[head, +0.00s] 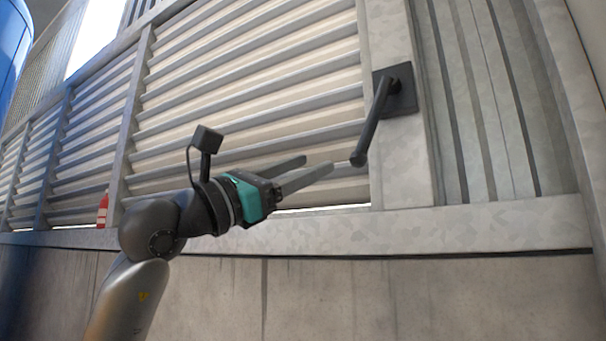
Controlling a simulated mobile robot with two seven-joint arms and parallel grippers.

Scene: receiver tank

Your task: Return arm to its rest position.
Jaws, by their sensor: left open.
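My left gripper (318,166) is in the head view, on the arm that comes in from the lower left. Its two grey fingers are apart and nothing is between them. The fingertips point right, just left of the lower end of a dark lever handle (374,118). The handle hangs down and slants left from a dark square plate (401,90) on a metal post. One fingertip appears close to the handle's end; I cannot tell whether they touch. My right gripper is not in view.
A louvred metal wall (240,85) stands behind the arm, with a pale ledge (470,230) below it. A small red object (102,211) is at the left by the ledge. A blue rounded surface (10,45) is at the upper left. Free room shows below the gripper.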

